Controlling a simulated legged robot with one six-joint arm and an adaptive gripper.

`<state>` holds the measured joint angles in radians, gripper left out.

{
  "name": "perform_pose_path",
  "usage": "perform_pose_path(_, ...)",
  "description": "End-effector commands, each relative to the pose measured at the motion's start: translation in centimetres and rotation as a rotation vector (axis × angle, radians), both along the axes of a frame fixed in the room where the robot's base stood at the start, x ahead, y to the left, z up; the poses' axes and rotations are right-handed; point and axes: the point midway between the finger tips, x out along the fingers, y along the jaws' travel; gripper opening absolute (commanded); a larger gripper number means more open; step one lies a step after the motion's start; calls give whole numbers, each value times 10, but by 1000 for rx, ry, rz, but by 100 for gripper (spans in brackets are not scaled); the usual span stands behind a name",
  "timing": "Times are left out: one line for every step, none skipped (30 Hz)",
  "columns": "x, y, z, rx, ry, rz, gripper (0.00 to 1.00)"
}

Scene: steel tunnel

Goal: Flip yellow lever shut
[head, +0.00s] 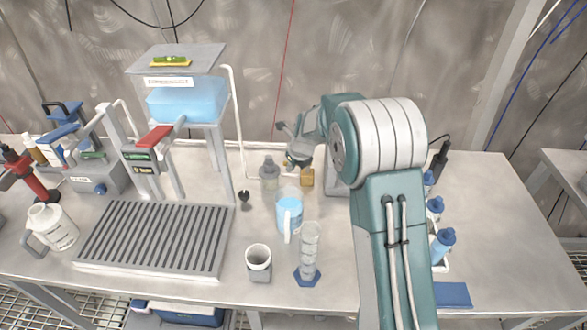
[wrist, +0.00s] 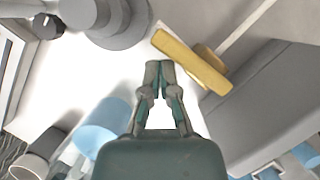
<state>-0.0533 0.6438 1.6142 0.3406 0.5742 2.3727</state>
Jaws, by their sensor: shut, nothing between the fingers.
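The yellow lever (wrist: 178,50) is a flat bar with a rounded yellow part (wrist: 210,58) behind it, beside a grey housing (wrist: 265,95) in the wrist view. In the head view a small yellow piece (head: 307,178) shows just below my wrist, partly covered by it. My gripper (wrist: 159,66) is shut and empty. Its fingertips are close to the lever's left end in the wrist view; whether they touch it I cannot tell. In the head view my arm reaches over the bench and its wrist hides the fingertips.
A grey bottle (head: 269,172), a jug of blue liquid (head: 289,214), a clear cylinder (head: 309,255) and a white cup (head: 258,258) stand left of my arm. A slatted tray (head: 88,262) lies further left. Blue-capped bottles (head: 442,245) stand right; the bench's right end is clear.

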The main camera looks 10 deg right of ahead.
Motion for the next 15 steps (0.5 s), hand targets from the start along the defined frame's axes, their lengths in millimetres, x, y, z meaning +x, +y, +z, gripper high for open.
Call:
perform_pose_path(2,1,0,0,-1,1,0)
perform_pose_path(2,1,0,0,-1,1,0)
perform_pose_path(3,1,0,1,-1,0,0)
perform_pose_path(3,1,0,1,-1,0,0)
perform_pose_path(4,2,0,0,0,0,0)
perform_pose_path(4,2,0,0,0,0,0)
perform_pose_path(4,2,0,0,0,0,0)
perform_pose_path(5,2,0,0,0,0,0)
perform_pose_path(5,2,0,0,0,0,0)
perform_pose_path(5,2,0,0,0,0,0)
perform_pose_path(5,2,0,0,0,0,0)
perform_pose_path(6,2,0,0,0,0,0)
perform_pose_path(6,2,0,0,0,0,0)
perform_pose_path(6,2,0,1,-1,0,0)
perform_pose_path(6,2,0,1,-1,0,0)
